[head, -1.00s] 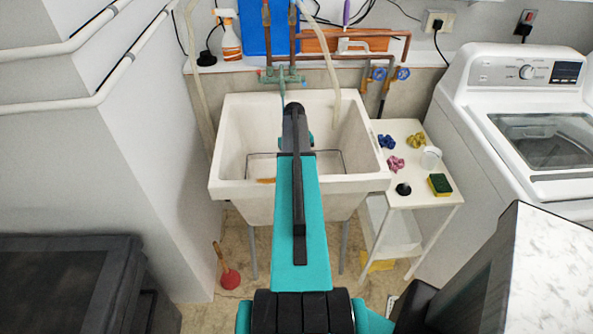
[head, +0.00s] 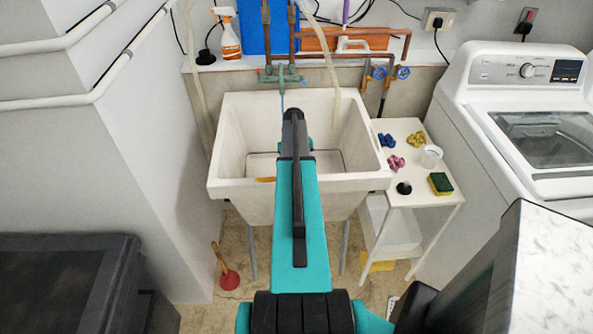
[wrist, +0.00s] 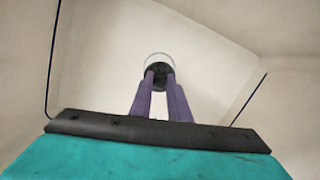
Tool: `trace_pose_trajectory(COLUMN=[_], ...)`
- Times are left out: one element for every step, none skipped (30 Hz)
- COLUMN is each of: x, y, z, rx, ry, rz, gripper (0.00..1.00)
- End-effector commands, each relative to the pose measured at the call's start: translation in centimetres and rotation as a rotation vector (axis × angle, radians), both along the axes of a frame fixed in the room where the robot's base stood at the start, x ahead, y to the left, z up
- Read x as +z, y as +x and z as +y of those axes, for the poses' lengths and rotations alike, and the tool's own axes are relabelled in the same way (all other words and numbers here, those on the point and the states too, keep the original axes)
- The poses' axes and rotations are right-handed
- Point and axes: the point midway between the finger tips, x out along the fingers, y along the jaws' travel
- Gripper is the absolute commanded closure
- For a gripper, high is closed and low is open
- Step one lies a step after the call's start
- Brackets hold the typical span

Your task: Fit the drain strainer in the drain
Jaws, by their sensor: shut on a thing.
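In the wrist view my gripper (wrist: 160,76) has its two purple fingers close together, shut on a small dark round piece, the drain strainer (wrist: 158,70). A thin pale ring edge shows just beyond the dark piece; I cannot tell whether it is the strainer's rim or the drain's. The drain itself is not clearly seen, and I cannot tell whether the strainer touches it. The white sink (head: 232,140) is under my arm in the head view; its pale inner surface (wrist: 100,60) fills the wrist view. In the head view my arm hides the gripper, strainer and drain.
A thin dark wire frame (head: 343,160) lies low in the sink. The green tap (head: 279,77) is behind it. A white side table (head: 425,197) at right holds a sponge (head: 440,184), a white cup (head: 431,157) and small coloured items. A washing machine (head: 500,130) stands farther right.

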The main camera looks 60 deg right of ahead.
Motion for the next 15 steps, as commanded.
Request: trace_pose_trajectory(x=[-0.5, -0.7, -1.0, -1.2, -1.4, -1.7, -1.9, -2.1, -2.3, -2.5, -2.7, -3.0, -3.2, -3.4, -3.6], y=[0.0, 0.0, 0.0, 0.0, 0.0, 0.0, 0.0, 0.0, 0.0, 0.0, 0.0, 0.0, 0.0, 0.0, 0.0], z=[0.0, 0.0, 0.0, 0.0, 0.0, 0.0, 0.0, 0.1, 0.1, 0.1, 0.1, 0.1, 0.1, 0.1, 0.1], rx=[0.000, 0.000, 0.000, 0.000, 0.000, 0.000, 0.000, 0.001, 0.001, 0.001, 0.001, 0.001, 0.001, 0.001, 0.001], ry=[0.000, 0.000, 0.000, 0.000, 0.001, 0.001, 0.001, 0.001, 0.001, 0.001, 0.001, 0.001, 0.001, 0.001, 0.001], rz=[0.000, 0.000, 0.000, 0.000, 0.001, 0.001, 0.001, 0.001, 0.001, 0.001, 0.001, 0.001, 0.001, 0.001, 0.001], gripper=[1.00, 1.00, 1.00, 1.00, 1.00, 1.00, 1.00, 1.00, 1.00, 1.00, 1.00, 1.00, 1.00, 1.00, 1.00])
